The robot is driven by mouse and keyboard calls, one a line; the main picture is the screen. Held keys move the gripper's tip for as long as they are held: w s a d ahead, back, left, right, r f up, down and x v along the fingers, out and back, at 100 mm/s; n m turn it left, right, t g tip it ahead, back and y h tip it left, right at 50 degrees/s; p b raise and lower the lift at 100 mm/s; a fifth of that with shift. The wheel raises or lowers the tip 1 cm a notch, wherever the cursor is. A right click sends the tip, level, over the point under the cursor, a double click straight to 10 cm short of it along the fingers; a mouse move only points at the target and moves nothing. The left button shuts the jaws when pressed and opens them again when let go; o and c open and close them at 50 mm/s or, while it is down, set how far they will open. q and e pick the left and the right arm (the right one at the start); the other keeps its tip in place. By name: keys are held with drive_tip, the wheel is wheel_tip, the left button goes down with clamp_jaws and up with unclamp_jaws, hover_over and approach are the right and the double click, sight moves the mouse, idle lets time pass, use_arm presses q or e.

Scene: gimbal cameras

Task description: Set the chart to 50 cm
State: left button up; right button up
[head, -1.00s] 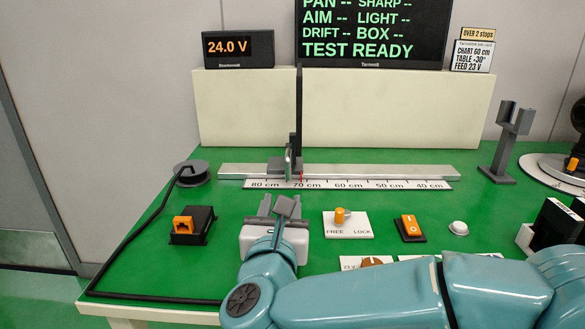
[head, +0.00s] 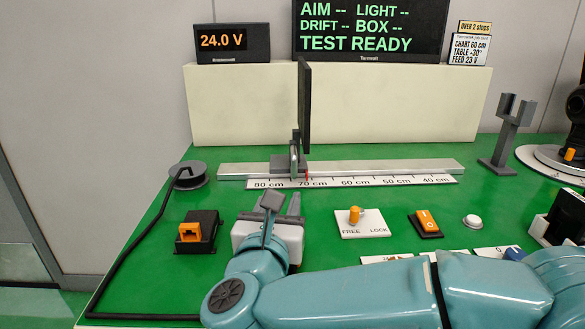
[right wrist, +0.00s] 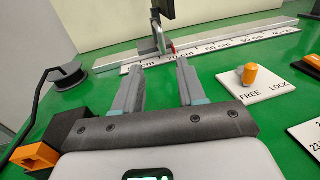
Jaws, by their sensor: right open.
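The chart (head: 304,105) is a thin dark upright panel, seen nearly edge-on, on a grey carriage (head: 284,163) on a metal rail (head: 390,167). A red pointer (head: 307,174) at the carriage stands close to 70 cm on the scale strip (head: 365,182). My left gripper is not in view.
An orange knob (head: 355,215) stands on the FREE/LOCK plate, near FREE. Right of it are an orange rocker switch (head: 426,222) and a white button (head: 473,221). A black box with an orange socket (head: 197,232) lies left. A card (head: 470,49) reads chart 60 cm.

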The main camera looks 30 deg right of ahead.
sight(294, 164)
drive_tip(key=b+x, duration=0.1)
drive_tip(key=x, duration=1.2)
drive_tip(key=shift+w+d, duration=0.25)
clamp_jaws()
